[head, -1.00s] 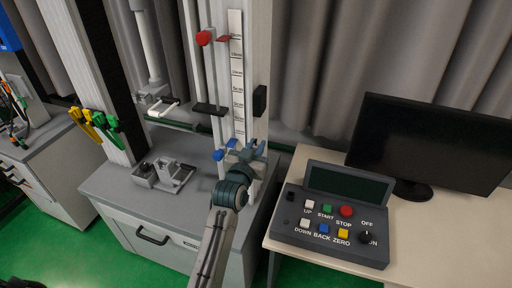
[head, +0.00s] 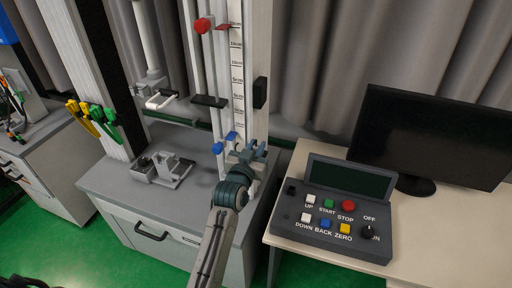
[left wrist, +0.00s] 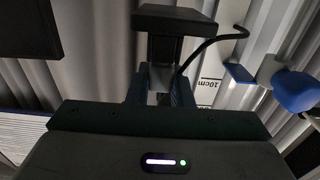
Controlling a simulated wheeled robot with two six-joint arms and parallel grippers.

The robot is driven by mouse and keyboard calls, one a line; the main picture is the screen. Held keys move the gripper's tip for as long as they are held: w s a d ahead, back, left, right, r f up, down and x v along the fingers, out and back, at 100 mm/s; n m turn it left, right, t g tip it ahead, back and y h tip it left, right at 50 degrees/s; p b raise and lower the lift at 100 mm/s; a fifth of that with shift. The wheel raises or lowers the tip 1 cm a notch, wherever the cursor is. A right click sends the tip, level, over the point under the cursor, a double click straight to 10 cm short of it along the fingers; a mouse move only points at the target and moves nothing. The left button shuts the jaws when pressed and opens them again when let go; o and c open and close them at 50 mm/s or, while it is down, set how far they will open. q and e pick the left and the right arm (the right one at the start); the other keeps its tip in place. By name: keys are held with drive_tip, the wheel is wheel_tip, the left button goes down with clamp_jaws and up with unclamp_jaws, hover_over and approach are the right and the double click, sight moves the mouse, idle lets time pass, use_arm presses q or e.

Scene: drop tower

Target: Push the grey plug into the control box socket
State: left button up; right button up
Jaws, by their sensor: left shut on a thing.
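My left gripper (head: 250,150) is in front of the lower tower column, left of the control box (head: 330,249). In the left wrist view its fingers (left wrist: 160,85) are shut on a dark grey block with a stem (left wrist: 164,48), which looks like the grey plug; a black cable curves off to the right. In the head view the plug is too small to make out. The grey control box lies on the desk with labelled buttons and a dark screen. A small black square at its upper left (head: 291,188) may be the socket. My right gripper is not in view.
A grey bracket (head: 172,172) stands on the cabinet. A black monitor (head: 430,135) stands behind the control box. The desk front right is clear.

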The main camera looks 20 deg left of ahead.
use_arm(q)
drive_tip(key=shift+f, duration=0.15)
drive_tip(key=o, duration=0.8)
drive_tip(key=shift+o, duration=0.2)
drive_tip(key=shift+s+f, duration=0.1)
drive_tip(key=shift+s, duration=0.2)
drive_tip(key=s+b, duration=0.3)
drive_tip(key=s, duration=0.7)
drive_tip(key=shift+s+a, duration=0.15)
